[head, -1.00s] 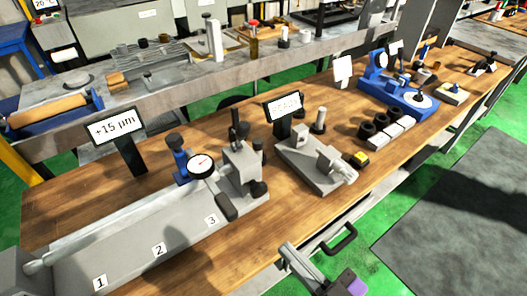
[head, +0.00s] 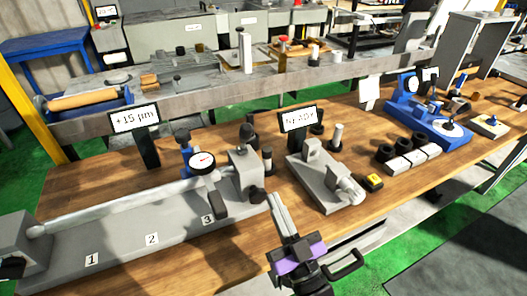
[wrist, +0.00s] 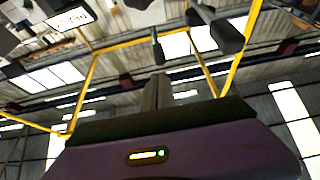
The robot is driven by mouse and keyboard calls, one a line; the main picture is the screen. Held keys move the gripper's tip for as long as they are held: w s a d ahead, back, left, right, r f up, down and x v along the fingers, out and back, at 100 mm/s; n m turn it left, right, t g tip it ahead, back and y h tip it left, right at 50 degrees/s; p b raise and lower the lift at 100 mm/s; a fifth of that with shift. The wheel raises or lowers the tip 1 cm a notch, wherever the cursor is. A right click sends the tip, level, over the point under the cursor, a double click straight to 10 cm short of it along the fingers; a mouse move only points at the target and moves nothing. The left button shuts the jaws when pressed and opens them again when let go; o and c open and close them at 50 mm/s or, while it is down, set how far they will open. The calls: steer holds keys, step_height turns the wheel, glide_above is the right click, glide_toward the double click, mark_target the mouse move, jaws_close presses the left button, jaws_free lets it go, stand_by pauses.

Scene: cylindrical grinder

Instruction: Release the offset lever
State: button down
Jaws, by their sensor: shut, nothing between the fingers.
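The grey grinder bed (head: 120,235) carries labels 1, 2 and 3, a long bar, a dial gauge (head: 202,161) on a blue post and a grey end block (head: 243,165). A dark grey, round-ended lever (head: 217,203) hangs in front of that block, near label 3; it seems to be the offset lever. My gripper (head: 277,202) is shut and empty, in front and to the right of the lever, apart from it. In the wrist view the shut fingers (wrist: 157,92) point up past a dark rounded handle (wrist: 228,36), perhaps the same lever.
A sign reading +15 µm (head: 134,117) and a READY sign (head: 297,119) stand behind. A grey fixture (head: 325,180), a yellow button box (head: 374,181) and a blue gauge stand (head: 420,120) are to the right.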

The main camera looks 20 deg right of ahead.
mark_target(247, 137)
steer(key=shift+w+r, duration=0.15)
steer(key=p+x, duration=0.4)
steer(key=x, duration=0.9)
steer(key=shift+w+r, duration=0.15)
steer(key=shift+w, duration=0.2)
steer(key=shift+w+r+p, duration=0.1)
steer(key=shift+r+p, duration=0.05)
steer(key=shift+p, duration=0.15)
